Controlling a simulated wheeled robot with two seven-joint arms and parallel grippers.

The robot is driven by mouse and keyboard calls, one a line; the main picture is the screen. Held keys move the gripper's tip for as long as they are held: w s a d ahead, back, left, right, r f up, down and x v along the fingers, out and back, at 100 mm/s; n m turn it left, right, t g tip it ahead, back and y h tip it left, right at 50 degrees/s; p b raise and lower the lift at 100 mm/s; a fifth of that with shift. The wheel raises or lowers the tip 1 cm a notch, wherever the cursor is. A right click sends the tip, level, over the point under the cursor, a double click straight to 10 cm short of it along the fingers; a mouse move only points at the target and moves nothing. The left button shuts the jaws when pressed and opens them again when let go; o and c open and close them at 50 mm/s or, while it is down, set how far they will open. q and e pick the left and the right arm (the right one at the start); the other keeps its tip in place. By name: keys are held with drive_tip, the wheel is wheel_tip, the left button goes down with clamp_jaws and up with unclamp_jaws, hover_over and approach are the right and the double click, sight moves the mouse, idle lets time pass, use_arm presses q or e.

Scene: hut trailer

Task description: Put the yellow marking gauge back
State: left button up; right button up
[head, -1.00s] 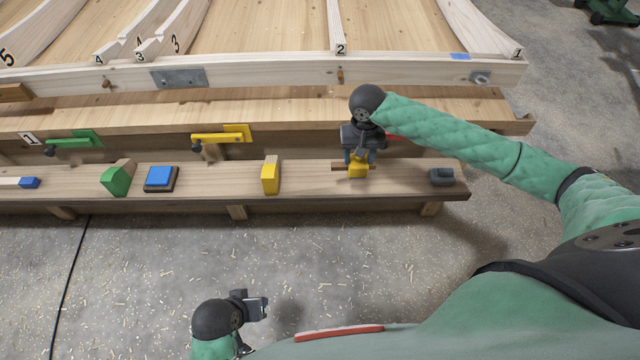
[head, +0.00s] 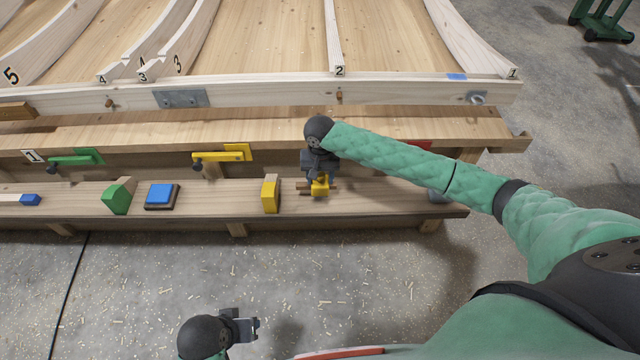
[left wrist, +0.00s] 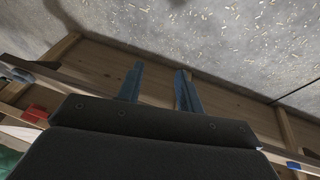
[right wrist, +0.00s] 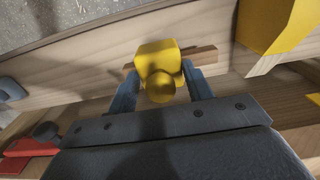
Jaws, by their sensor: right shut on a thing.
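The yellow marking gauge (head: 320,187) has a yellow head on a thin wooden beam. My right gripper (head: 318,180) is shut on it over the lower shelf, right of the yellow-faced wooden block (head: 270,195). In the right wrist view the gauge (right wrist: 158,68) sits between the two blue fingers (right wrist: 160,88), its beam running crosswise. I cannot tell whether it touches the shelf. My left gripper (head: 256,328) is empty and low over the floor, away from the bench. In the left wrist view its fingers (left wrist: 158,85) stand apart.
The lower shelf (head: 385,200) also holds a green block (head: 117,195), a blue pad on a dark base (head: 161,196) and a blue-ended stick (head: 30,200). Green (head: 75,159) and yellow (head: 222,154) clamps are on the rail behind.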

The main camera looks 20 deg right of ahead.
sight(320, 181)
drive_tip(key=shift+f, duration=0.55)
drive_tip(key=shift+a+f+p, duration=0.1)
drive_tip(key=shift+f+p, duration=0.2)
drive_tip(key=shift+f, duration=1.2)
use_arm(q)
drive_tip(key=shift+s+a+r, duration=0.15)
drive_tip(key=shift+a+r, duration=0.15)
drive_tip(key=shift+a, duration=0.25)
drive_tip(key=shift+d+r, duration=0.1)
drive_tip(key=shift+r, duration=0.05)
use_arm(e)
drive_tip(key=o, duration=0.9)
drive_tip(key=shift+o, duration=0.2)
